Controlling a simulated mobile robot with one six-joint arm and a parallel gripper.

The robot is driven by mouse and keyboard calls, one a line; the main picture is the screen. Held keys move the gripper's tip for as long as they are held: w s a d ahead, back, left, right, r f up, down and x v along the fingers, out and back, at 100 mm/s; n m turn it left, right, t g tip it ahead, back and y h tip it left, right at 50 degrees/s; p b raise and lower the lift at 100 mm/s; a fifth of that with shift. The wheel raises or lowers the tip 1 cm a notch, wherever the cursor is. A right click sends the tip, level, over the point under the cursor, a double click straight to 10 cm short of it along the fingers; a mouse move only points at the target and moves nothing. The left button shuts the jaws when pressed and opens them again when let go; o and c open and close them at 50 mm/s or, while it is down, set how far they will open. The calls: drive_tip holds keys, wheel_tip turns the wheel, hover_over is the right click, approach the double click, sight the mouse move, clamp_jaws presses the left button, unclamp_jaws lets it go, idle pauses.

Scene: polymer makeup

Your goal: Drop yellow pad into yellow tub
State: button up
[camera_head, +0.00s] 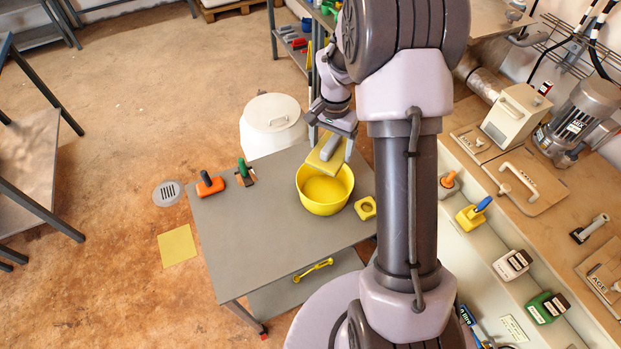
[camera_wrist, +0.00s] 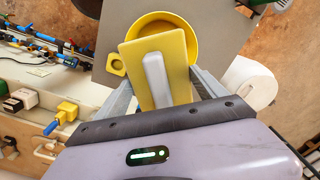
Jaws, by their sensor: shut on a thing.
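The yellow pad (camera_head: 323,157) is a flat yellow plate with a grey-white grip block on its back. My gripper (camera_head: 338,142) is shut on it and holds it above the rim of the yellow tub (camera_head: 325,205). In the wrist view the yellow pad (camera_wrist: 176,50) sits between the fingers of my gripper (camera_wrist: 168,88) and covers part of the yellow tub (camera_wrist: 190,23). The tub is a round open bowl standing on the grey cart. Its visible inside looks empty.
A white lidded bin (camera_head: 272,122) stands behind the cart. A wooden bench (camera_head: 540,200) is at the right.

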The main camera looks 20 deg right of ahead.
drive_tip(key=shift+s+f+b, duration=0.15)
drive_tip(key=shift+f+b, duration=0.15)
drive_tip(key=shift+f, duration=0.2)
wheel_tip(320, 180, down, 5)
drive_tip(key=b, duration=0.3)
drive_tip(key=shift+d+r, duration=0.1)
drive_tip(key=shift+d, duration=0.05)
drive_tip(key=o, duration=1.3)
wheel_tip(320, 180, up, 17)
drive_tip(key=p, duration=0.4)
drive_tip(key=shift+r+p, duration=0.2)
drive_tip(key=shift+p, duration=0.15)
